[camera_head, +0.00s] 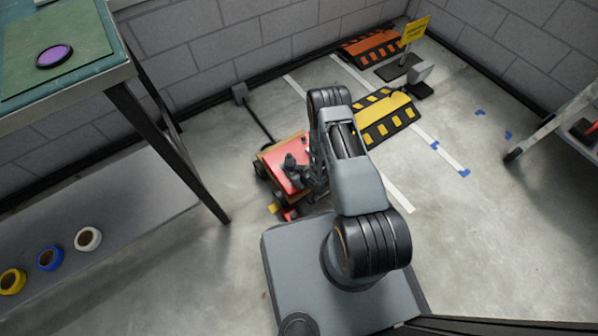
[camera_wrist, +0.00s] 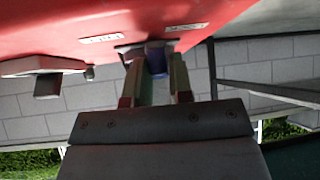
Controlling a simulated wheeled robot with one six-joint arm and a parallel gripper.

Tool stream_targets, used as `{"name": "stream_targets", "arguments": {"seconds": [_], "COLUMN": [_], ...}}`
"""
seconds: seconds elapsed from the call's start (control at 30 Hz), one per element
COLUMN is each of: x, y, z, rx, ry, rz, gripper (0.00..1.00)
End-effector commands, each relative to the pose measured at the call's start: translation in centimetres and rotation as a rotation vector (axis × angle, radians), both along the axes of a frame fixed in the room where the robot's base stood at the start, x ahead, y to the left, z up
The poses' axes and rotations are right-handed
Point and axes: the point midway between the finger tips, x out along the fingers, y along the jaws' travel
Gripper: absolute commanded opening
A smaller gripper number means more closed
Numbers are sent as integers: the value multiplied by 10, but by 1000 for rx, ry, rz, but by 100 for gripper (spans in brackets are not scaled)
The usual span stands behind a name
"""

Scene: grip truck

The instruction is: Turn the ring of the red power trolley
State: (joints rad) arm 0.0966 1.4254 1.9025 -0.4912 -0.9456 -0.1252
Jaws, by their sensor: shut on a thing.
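The red power trolley (camera_head: 279,166) stands on the floor to the left of my arm in the head view, with part of its top hidden behind the arm. Its red surface (camera_wrist: 215,14) fills the upper part of the wrist view. My gripper (camera_wrist: 156,72) reaches up to this surface. Its two fingers are shut on a small dark blue part, which looks like the ring (camera_wrist: 156,60), at a dark fitting on the red surface. The fingers hide most of the ring, so its angle cannot be told.
A yellow-and-black ramp (camera_head: 385,112), an orange ramp (camera_head: 371,47) and a yellow sign (camera_head: 414,30) stand behind. A green-topped table (camera_head: 90,75) is at left; a ladder (camera_head: 545,125) is at right.

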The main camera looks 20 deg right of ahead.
Motion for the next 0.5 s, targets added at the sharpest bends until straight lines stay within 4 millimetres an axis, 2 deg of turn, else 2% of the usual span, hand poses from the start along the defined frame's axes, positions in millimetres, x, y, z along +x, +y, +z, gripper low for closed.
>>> {"name": "stream_targets", "arguments": {"seconds": [0.2,0.5], "x": [-1,0], "y": [11,17], "z": [0,0], "rx": [0,1], "ry": [-2,-3], "rz": [-144,-264], "gripper": [0,0]}}
